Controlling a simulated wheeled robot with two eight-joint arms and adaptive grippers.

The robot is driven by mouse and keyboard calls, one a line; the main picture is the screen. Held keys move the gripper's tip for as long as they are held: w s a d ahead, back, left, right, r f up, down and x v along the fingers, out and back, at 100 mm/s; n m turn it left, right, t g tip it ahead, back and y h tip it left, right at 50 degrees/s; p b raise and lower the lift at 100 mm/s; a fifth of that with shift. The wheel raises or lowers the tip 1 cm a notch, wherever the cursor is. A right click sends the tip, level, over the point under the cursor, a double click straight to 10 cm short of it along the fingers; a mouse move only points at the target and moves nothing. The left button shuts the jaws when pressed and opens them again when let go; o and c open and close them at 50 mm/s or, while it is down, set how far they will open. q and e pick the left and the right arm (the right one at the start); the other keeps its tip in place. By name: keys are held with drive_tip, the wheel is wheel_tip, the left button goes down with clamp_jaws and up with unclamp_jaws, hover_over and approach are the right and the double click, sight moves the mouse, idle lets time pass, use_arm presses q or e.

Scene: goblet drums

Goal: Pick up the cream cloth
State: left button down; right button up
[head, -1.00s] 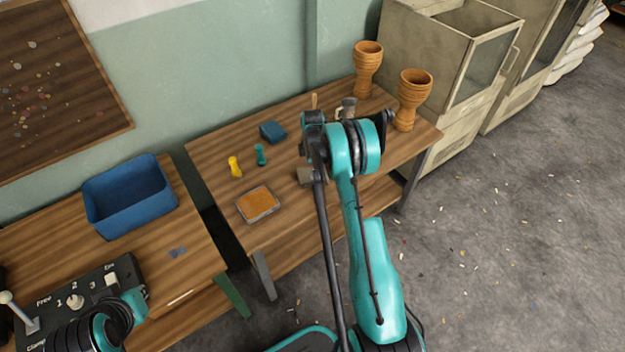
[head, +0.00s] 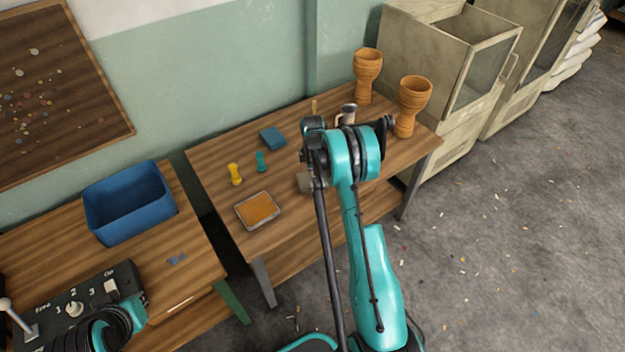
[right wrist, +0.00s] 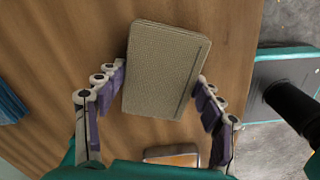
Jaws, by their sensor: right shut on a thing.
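The cream cloth (right wrist: 166,70) is a folded, woven, block-like rectangle over the wooden table in the right wrist view. My right gripper (right wrist: 161,80) has its purple-padded fingers on both sides of the cloth and is shut on it. In the head view a small part of the cloth (head: 304,183) shows beside my right arm, which hides the rest and the right gripper. I cannot tell whether the cloth touches the tabletop. My left gripper (head: 118,322) is at the bottom left near the control box; its fingers do not show clearly.
The table (head: 215,155) bears an orange-filled tray (head: 258,210), a yellow piece (head: 235,174), a teal piece (head: 261,162), a blue block (head: 273,138) and two goblet drums (head: 367,75) (head: 411,105). A blue bin (head: 130,203) and control box (head: 85,305) stand on the left table.

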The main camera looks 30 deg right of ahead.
wheel_tip(320, 180, up, 4)
drive_tip(key=shift+f+p, duration=0.2)
drive_tip(key=shift+p, duration=0.5)
drive_tip(key=s+d+r+p, duration=0.3)
drive_tip(key=s+d+r, duration=0.2)
drive_tip(key=s, duration=0.5)
drive_tip(key=shift+s+d+r, duration=0.2)
drive_tip(key=shift+r, duration=0.45)
